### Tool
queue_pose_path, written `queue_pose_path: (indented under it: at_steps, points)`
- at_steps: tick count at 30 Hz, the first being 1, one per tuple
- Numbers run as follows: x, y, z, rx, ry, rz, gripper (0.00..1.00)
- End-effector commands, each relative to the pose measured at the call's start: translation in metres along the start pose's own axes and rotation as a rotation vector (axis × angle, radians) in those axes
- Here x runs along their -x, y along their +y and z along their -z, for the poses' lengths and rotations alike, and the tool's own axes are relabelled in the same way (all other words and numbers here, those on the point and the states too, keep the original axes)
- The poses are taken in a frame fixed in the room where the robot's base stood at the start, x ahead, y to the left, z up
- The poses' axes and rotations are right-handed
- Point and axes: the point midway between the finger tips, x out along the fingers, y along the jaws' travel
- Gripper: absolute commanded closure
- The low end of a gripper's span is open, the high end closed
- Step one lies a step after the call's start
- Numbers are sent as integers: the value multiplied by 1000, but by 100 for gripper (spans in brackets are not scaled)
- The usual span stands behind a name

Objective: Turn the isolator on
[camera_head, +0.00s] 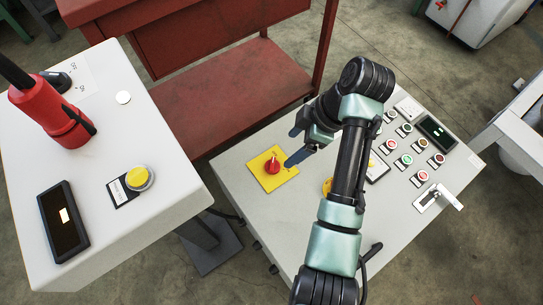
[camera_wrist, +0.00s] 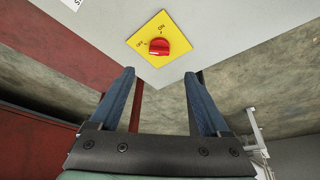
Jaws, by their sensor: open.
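The isolator is a red rotary knob (camera_head: 272,166) on a square yellow plate (camera_head: 259,161), set in the top of the light grey control panel. In the wrist view the knob (camera_wrist: 159,46) shows with OFF at its left and ON above it. Its exact pointing direction is too small to tell. My gripper (camera_head: 293,147) is just right of the plate in the head view. In the wrist view my gripper (camera_wrist: 159,73) is open, with its two fingers apart and nothing between them. The knob appears beyond the fingertips, between their lines, and apart from them.
The panel's right side carries several round buttons (camera_head: 405,159), a small display (camera_head: 436,132) and a silver handle (camera_head: 437,197). A second grey console (camera_head: 130,215) with a red device (camera_head: 55,115) and a yellow button (camera_head: 138,178) stands left. A red bench (camera_head: 240,90) stands behind.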

Motion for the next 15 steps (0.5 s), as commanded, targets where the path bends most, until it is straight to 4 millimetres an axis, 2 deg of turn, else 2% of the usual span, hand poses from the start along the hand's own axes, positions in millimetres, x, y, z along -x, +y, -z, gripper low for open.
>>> queue_pose_path:
  at_steps: [1, 6, 12, 15]
  points:
    - [-16, 0, -2, 0, 0, 2, 20]
    - [-53, 0, -2, -1, -1, 1, 20]
    - [-88, 0, -2, -1, -1, -2, 20]
    - [-100, 1, -1, -1, -1, -1, 20]
